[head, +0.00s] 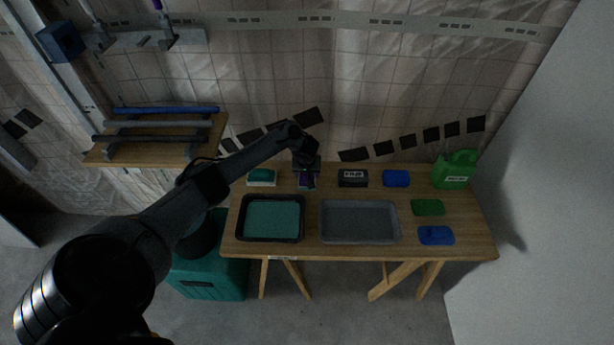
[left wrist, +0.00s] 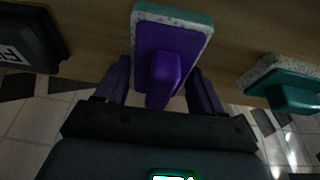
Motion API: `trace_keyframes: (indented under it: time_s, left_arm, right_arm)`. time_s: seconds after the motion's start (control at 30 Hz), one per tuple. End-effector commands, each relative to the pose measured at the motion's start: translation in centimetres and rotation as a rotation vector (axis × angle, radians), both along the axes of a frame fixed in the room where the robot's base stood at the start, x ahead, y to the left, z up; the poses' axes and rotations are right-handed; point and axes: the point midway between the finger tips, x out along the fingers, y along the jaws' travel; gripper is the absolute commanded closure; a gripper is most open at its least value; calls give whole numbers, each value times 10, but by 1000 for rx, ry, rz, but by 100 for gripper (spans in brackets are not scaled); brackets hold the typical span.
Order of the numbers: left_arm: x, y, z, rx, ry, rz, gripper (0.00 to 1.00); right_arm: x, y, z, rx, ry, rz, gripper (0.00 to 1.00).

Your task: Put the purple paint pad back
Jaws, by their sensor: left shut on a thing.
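The purple paint pad (left wrist: 172,48) has a purple back and handle and a speckled pale edge with teal. In the left wrist view it is between the two fingers of my left gripper (left wrist: 163,90), which is shut on its handle. In the head view my left gripper (head: 307,180) is at the back of the wooden table (head: 270,254), and the purple pad (head: 306,184) shows small beneath it. Whether the pad touches the table is hard to tell. My right gripper is not in view.
A teal pad (head: 262,177) lies left of the gripper and a black labelled box (head: 352,178) right of it. A teal-filled tray (head: 300,222) and a grey tray (head: 360,240) stand in front. Blue pads (head: 396,178), a green pad (head: 428,207) and a green can (head: 455,172) are at right.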

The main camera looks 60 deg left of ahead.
Motion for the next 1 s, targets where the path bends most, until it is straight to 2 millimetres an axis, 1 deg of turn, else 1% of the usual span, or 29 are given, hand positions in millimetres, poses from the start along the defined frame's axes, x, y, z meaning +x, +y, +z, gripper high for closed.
trace_keyframes:
  time_s: [0.03,0.07,0.33,0.47,0.5,0.63,0.87,1.0]
  left_arm:
    - [0,0,-7,0,0,0,63]
    - [0,0,-8,1,-1,0,63]
    - [1,0,-7,0,-1,0,63]
    - [0,0,-10,0,0,1,63]
    - [0,0,-10,1,-1,0,26]
    - [0,0,-10,1,-1,0,6]
    - [0,0,-10,1,-1,0,6]
    - [0,0,-6,1,-1,-1,6]
  right_arm:
    - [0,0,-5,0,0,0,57]
    - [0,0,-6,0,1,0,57]
    - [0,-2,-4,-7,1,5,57]
    - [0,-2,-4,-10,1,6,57]
    - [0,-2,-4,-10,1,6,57]
    - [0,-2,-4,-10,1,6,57]
    - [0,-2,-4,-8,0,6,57]
    - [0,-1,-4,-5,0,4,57]
